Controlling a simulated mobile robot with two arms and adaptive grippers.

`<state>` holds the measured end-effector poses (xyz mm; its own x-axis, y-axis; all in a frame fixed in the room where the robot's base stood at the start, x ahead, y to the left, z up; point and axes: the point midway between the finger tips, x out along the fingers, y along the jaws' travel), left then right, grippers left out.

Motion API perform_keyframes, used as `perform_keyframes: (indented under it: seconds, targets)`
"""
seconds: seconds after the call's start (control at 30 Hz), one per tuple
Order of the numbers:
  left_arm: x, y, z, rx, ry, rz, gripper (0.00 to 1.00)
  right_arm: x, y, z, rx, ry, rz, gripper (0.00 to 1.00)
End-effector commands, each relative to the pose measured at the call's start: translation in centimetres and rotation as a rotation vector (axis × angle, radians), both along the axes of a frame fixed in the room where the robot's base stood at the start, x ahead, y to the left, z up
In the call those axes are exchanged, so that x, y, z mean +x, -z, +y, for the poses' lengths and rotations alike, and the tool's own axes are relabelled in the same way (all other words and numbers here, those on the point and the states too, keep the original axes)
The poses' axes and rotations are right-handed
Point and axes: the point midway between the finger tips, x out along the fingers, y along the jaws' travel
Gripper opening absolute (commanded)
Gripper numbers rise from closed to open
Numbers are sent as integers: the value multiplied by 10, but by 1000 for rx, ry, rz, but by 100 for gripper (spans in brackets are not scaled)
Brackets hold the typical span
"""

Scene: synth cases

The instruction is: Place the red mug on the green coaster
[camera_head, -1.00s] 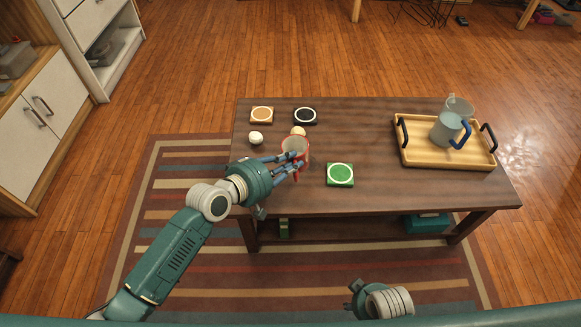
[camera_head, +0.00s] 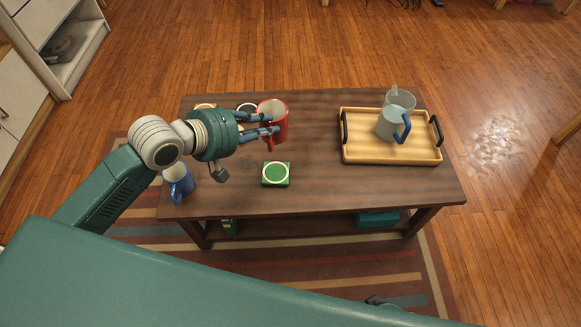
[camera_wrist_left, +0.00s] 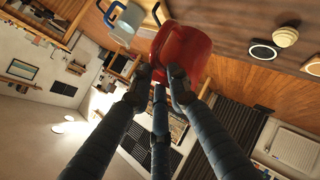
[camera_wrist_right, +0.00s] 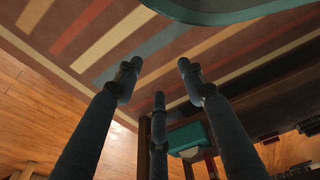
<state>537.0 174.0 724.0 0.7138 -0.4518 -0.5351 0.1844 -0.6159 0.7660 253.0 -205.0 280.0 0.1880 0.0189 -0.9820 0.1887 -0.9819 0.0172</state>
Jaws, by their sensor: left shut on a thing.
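The red mug (camera_head: 279,127) is upright in my left gripper (camera_head: 270,126), whose fingers are shut on it. It appears raised above the table, and in the head view it shows just behind the green coaster. It also shows in the left wrist view (camera_wrist_left: 183,50) between the fingertips (camera_wrist_left: 158,82). The green coaster (camera_head: 275,174), square with a pale ring, lies bare near the table's front edge. My right gripper (camera_wrist_right: 157,85) has its fingers spread and empty, low beside the table, over the striped rug.
A blue mug (camera_head: 180,184) stands at the left front. Tan (camera_head: 205,105) and black (camera_head: 246,107) coasters lie at the back left. The table between coaster and tray is clear.

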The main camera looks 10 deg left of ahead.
Motion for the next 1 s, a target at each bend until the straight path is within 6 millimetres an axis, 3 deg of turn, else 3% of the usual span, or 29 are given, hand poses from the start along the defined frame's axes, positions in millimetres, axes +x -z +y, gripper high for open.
perform_keyframes:
  seconds: [0.03, 0.2, 0.5, 0.77, 1.0]
  targets:
    - [-1, 19, 0, -2, -1, 6, 0, 9, -7, 1, 2, 2, -13, 40]
    - [-1, 65, 0, -2, -1, 4, 0, 30, -47, 3, 4, 6, -37, 40]
    - [0, 131, 0, -1, 0, 0, 0, 45, -121, 4, 6, 14, -74, 40]
    - [0, 151, 0, -1, 1, -1, 0, 45, -150, 3, 5, 16, -85, 40]
    - [0, 179, 0, -1, 1, -1, 0, 41, -185, 1, 7, 18, -106, 40]
